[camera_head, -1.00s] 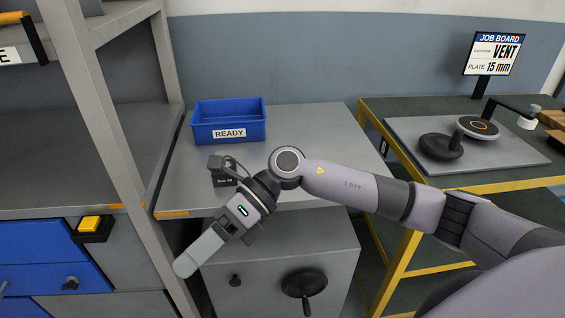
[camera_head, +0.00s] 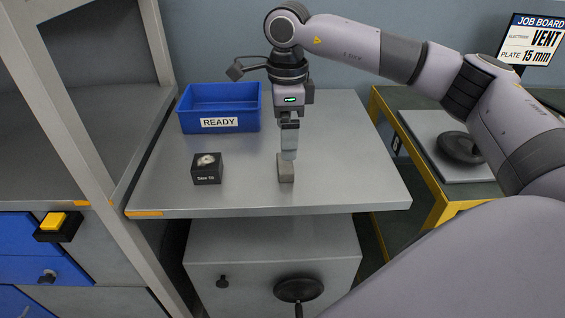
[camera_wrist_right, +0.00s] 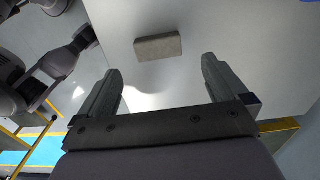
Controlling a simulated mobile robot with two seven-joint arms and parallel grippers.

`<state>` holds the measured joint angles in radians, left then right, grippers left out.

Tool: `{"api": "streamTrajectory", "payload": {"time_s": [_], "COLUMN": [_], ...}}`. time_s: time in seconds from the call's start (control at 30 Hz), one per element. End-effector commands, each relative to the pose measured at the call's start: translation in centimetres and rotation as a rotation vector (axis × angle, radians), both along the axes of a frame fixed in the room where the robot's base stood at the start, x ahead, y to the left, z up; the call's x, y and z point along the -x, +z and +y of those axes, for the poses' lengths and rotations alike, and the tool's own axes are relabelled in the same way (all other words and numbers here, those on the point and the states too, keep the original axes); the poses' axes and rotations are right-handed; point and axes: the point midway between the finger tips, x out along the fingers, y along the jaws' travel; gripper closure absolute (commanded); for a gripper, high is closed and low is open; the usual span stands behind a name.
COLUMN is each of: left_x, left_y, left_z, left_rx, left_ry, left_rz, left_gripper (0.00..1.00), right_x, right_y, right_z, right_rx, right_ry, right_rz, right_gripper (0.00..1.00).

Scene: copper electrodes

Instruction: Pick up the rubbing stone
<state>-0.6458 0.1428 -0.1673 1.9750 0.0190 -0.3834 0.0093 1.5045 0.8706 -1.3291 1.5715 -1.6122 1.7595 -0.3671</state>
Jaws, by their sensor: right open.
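The rubbing stone, a small grey-brown block (camera_head: 286,171), rests on the grey metal table near its front edge. In the right wrist view the stone (camera_wrist_right: 158,47) lies beyond the fingertips, about in line with the gap between them, and nothing touches it there. My right gripper (camera_head: 289,156) points down just above the stone in the head view. It is open and empty, as the right wrist view (camera_wrist_right: 162,76) shows. My left gripper is not in view.
A blue READY bin (camera_head: 220,108) stands at the back left of the table (camera_head: 240,195). A small black labelled box (camera_head: 207,169) sits left of the stone. A shelf rack (camera_head: 85,120) stands at the left, and a yellow-edged bench (camera_head: 437,200) at the right.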

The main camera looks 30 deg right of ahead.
Motion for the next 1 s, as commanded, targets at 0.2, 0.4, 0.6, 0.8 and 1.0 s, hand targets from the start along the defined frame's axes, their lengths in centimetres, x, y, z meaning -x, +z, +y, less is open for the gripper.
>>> {"api": "streamTrajectory", "payload": {"time_s": [0.2, 0.4, 0.6, 0.8, 1.0], "left_x": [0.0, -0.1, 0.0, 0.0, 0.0], "left_y": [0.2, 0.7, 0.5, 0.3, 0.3], "left_z": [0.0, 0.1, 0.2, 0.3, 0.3], "left_rx": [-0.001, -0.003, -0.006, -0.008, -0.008], "left_ry": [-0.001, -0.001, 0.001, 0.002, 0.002], "left_rz": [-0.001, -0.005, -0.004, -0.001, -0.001], "left_gripper": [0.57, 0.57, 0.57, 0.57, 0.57], "right_x": [0.1, 0.2, 0.1, 0.1, 0.1], "right_y": [-2.1, -4.9, -6.9, -7.0, -7.0], "right_z": [-0.1, 0.2, 0.2, 0.2, 0.2], "right_rx": [0.007, 0.005, 0.004, 0.003, 0.003], "right_ry": [-0.001, 0.001, -0.001, -0.001, -0.001], "right_rz": [0.003, 0.004, 0.001, 0.001, 0.001], "right_gripper": [0.0, 0.0, 0.0, 0.0, 0.55]}}
